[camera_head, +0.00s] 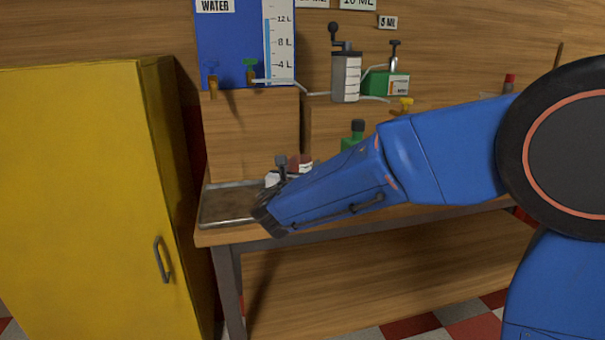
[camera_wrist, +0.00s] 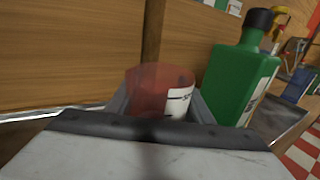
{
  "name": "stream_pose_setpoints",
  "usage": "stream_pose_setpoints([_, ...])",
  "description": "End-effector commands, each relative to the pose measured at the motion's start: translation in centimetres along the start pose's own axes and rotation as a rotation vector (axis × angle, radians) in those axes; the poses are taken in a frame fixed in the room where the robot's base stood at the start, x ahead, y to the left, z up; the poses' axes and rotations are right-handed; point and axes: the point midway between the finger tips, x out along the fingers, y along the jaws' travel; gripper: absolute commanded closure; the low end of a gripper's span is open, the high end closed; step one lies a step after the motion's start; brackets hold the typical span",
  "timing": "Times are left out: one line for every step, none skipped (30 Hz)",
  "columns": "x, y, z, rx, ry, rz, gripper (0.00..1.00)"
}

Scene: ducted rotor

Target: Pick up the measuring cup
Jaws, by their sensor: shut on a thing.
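The measuring cup (camera_wrist: 160,88) is a translucent red cup with a white marked label, seen in the wrist view between my gripper's fingers. My gripper (camera_wrist: 155,105) is shut on it. In the head view my gripper (camera_head: 268,212) is at the bench's left end by the metal tray, and my own arm hides most of the cup there.
A green bottle (camera_wrist: 237,80) with a black cap stands close to the right of the cup. A metal tray (camera_head: 222,203) lies on the wooden bench. A yellow cabinet (camera_head: 85,190) stands to the left. A blue water tank (camera_head: 232,45) and dispensers (camera_head: 346,75) are behind.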

Motion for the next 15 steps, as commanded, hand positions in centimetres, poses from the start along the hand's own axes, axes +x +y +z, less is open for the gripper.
stream_pose_setpoints([0.0,0.0,0.5,0.002,-0.002,0.0,0.81])
stream_pose_setpoints([0.0,0.0,0.8,0.003,-0.002,0.0,0.81])
stream_pose_setpoints([0.0,0.0,1.4,0.003,-0.003,-0.001,0.81])
stream_pose_setpoints([0.0,0.0,1.8,0.005,-0.003,-0.001,0.81])
stream_pose_setpoints([0.0,0.0,2.4,0.006,-0.003,-0.001,0.81])
stream_pose_setpoints([0.0,0.0,3.1,0.005,-0.004,0.0,0.81])
stream_pose_setpoints([0.0,0.0,3.6,0.005,-0.003,0.0,0.81])
stream_pose_setpoints([0.0,0.0,4.2,0.004,-0.003,0.0,0.81])
stream_pose_setpoints([0.0,0.0,5.0,0.006,-0.003,0.0,0.81])
stream_pose_setpoints([0.0,0.0,5.5,0.005,-0.003,0.0,0.81])
stream_pose_setpoints([0.0,0.0,6.1,0.005,-0.003,-0.001,0.81])
stream_pose_setpoints([0.0,0.0,6.8,0.005,-0.004,0.0,0.81])
stream_pose_setpoints([0.0,0.0,7.2,0.004,-0.003,0.0,0.81])
stream_pose_setpoints([0.0,0.0,7.6,0.005,-0.002,0.0,0.81])
stream_pose_setpoints([0.0,0.1,8.1,0.003,-0.002,0.0,0.81])
